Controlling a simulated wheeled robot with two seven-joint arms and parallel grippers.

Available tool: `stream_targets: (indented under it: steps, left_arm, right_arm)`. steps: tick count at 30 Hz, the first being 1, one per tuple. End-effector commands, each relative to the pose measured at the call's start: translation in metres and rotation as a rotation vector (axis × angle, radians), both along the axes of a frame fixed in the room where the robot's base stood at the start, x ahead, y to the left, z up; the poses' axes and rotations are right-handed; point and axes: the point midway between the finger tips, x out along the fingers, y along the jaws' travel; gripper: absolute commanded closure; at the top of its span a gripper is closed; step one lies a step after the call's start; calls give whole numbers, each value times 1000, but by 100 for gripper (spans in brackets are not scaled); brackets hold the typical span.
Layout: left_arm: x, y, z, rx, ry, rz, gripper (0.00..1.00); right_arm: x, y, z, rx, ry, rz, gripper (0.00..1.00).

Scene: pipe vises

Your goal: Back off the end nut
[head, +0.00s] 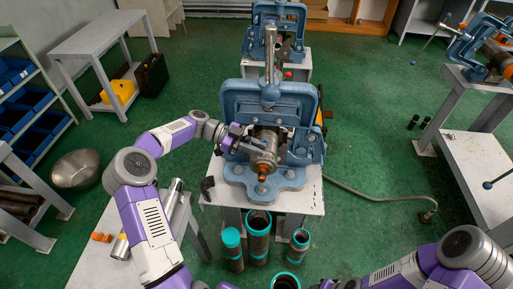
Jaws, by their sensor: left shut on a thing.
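A blue pipe vise (228,101) stands on a light-topped stand in the middle of the head view. A grey-brown metal fitting, which looks like the end nut (264,157), sticks out of its front toward me, with an orange tip (262,177) below its face. My left gripper (236,141) reaches in from the left and is shut at the left side of this nut. The fingertips are small and partly merge with the metal, so the exact grip is hard to see. My right arm shows at the lower right; its gripper is out of view.
Several dark pipes with teal ends (258,222) stand on the floor before the vise stand (290,200). A hose (375,198) runs along the floor to the right. Another blue vise (275,14) stands behind. A metal bowl (75,168) is at the left.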

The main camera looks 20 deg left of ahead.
Motion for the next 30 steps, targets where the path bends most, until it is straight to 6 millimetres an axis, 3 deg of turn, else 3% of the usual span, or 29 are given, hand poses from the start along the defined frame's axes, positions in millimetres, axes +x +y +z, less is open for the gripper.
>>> stream_targets:
  steps: [2,3,6,17,30]
  left_arm:
    - [1,0,1,-1,-2,4,100]
    - [1,0,1,-1,-3,4,78]
    - [1,0,1,0,-2,4,63]
    - [0,5,2,0,-1,3,62]
    - [-9,66,19,0,-2,5,62]
  right_arm:
    - [0,0,0,0,0,0,57]
    - [0,0,0,0,0,0,57]
    - [0,0,0,0,0,0,57]
    - [0,0,1,0,0,0,57]
    - [0,0,5,0,0,0,57]
